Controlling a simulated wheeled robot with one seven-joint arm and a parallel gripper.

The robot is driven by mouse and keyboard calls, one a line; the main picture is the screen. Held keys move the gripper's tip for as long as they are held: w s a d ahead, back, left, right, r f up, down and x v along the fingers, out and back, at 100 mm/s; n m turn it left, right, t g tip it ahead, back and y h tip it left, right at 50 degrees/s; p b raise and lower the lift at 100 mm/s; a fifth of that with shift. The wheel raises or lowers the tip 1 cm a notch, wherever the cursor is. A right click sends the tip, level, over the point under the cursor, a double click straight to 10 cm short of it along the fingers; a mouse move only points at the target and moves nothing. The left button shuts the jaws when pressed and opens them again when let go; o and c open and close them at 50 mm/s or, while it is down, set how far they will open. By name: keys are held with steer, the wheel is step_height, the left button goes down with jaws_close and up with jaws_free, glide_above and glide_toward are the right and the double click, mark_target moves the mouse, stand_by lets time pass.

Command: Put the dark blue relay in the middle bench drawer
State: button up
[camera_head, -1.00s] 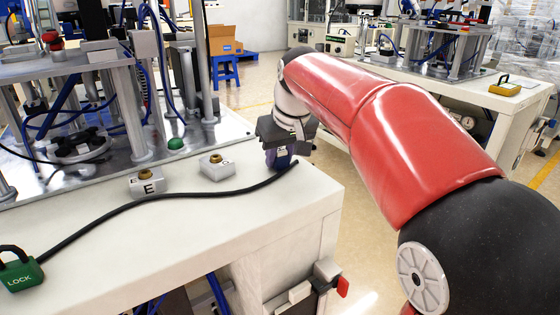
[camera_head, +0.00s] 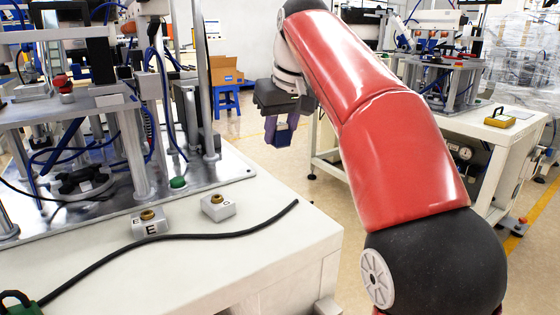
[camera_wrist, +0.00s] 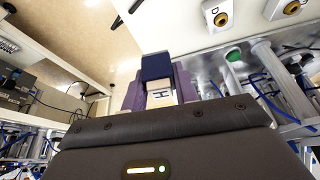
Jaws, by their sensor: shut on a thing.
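The dark blue relay (camera_head: 283,137) is held between the fingers of my gripper (camera_head: 281,128), up in the air past the right end of the white bench top (camera_head: 240,240). In the wrist view the relay (camera_wrist: 155,67) shows a dark blue block with a pale, marked face, and my gripper's purple fingers (camera_wrist: 158,92) are shut on its two sides. It touches nothing but the fingers. The middle bench drawer cannot be made out in either view now.
A black cable (camera_head: 190,236) lies along the bench top. Two small grey blocks with brass knobs, one marked E (camera_head: 150,224) and another (camera_head: 218,207), stand near the metal fixture plate. A green padlock (camera_head: 20,303) is at lower left. Another bench (camera_head: 480,130) stands at right.

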mark_target(280, 123)
step_height(280, 123, up, 4)
steer(key=shift+w+r, duration=0.1)
steer(key=shift+w, duration=0.05)
steer(key=shift+r, duration=0.5)
